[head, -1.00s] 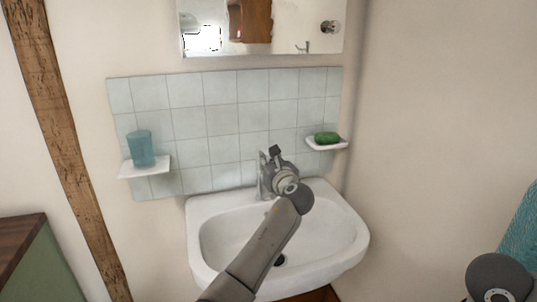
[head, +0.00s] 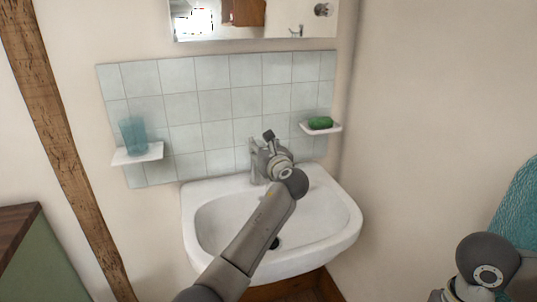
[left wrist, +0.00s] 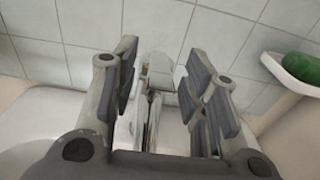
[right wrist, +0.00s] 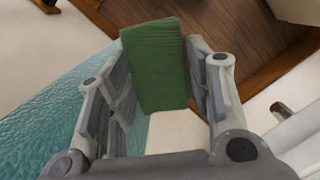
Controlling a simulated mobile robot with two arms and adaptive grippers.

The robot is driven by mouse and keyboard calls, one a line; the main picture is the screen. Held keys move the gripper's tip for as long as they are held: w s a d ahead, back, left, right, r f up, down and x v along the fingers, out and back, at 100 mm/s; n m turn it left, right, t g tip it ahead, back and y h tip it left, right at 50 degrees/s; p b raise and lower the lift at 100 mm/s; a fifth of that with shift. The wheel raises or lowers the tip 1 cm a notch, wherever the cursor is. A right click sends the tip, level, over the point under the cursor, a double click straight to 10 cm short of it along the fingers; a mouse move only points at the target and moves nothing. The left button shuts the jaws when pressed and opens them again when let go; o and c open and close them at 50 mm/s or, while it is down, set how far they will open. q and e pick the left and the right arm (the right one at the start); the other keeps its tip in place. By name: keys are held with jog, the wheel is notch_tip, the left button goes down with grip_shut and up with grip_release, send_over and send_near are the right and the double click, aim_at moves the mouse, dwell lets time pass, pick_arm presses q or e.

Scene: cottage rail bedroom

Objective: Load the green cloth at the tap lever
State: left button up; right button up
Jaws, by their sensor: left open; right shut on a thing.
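The chrome tap (head: 255,162) stands at the back of the white sink in the head view. Its lever (left wrist: 158,72) shows between the fingers of my left gripper (left wrist: 160,82) in the left wrist view. That gripper is open, with a finger on either side; I cannot tell whether either touches the tap. In the head view my left gripper (head: 268,146) is at the tap and partly hides it. The green cloth (right wrist: 155,65) is a folded, upright piece held between the fingers of my right gripper (right wrist: 160,85). The cloth is not visible in the head view.
The white sink (head: 335,215) is below the tap. A shelf (head: 150,153) with a blue cup (head: 132,135) is left, and a dish (head: 333,129) with a green item (head: 320,122) is right. A teal towel (head: 518,205) hangs at the right edge.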

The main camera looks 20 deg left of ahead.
pick_arm(q)
jog(key=f+v, duration=0.1)
jog(key=v, duration=1)
jog(key=shift+s+d+r, duration=0.2)
jog(key=shift+r, duration=0.3)
